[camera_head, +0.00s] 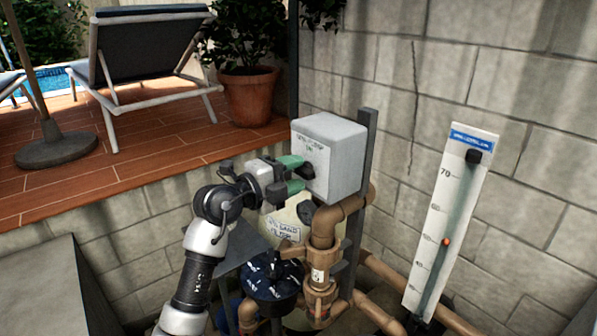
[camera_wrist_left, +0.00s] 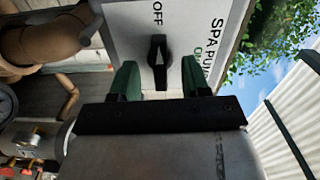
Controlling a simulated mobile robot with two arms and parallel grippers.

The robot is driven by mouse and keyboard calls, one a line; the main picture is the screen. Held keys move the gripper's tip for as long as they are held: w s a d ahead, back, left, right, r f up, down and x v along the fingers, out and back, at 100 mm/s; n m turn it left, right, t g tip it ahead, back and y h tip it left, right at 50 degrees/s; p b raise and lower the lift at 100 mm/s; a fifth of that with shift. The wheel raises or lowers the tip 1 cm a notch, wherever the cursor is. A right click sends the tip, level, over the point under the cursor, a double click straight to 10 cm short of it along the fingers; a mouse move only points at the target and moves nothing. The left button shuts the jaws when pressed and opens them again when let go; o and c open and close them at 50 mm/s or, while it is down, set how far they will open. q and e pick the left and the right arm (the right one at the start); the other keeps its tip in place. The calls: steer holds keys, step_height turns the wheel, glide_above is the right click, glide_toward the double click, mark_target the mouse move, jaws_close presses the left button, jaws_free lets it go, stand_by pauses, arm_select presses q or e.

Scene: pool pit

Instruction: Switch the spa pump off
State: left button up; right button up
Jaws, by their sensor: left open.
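The spa pump switch box (camera_head: 340,150) is a pale grey box on a post, with its labelled face toward my left gripper (camera_head: 291,174). In the left wrist view, the face of the box (camera_wrist_left: 125,25) shows SPA PUMP, ON and OFF, turned sideways. The black knob (camera_wrist_left: 158,62) has a pale mark, and its long axis lines up with the word OFF. My left gripper (camera_wrist_left: 158,82) is open, its green fingers on either side of the knob with visible gaps. In the head view the fingers partly hide the knob. My right gripper is not in view.
Brown pipes (camera_head: 325,225) and a black-topped valve (camera_head: 272,278) stand below the box. A white scale gauge (camera_head: 450,220) leans at the right by the block wall (camera_head: 520,90). A raised tiled deck (camera_head: 130,140) with a lounger (camera_head: 150,50) and a potted plant (camera_head: 248,95) lies behind left.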

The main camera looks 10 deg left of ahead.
arm_select(q)
steer(key=v, duration=0.7)
stand_by(1.3)
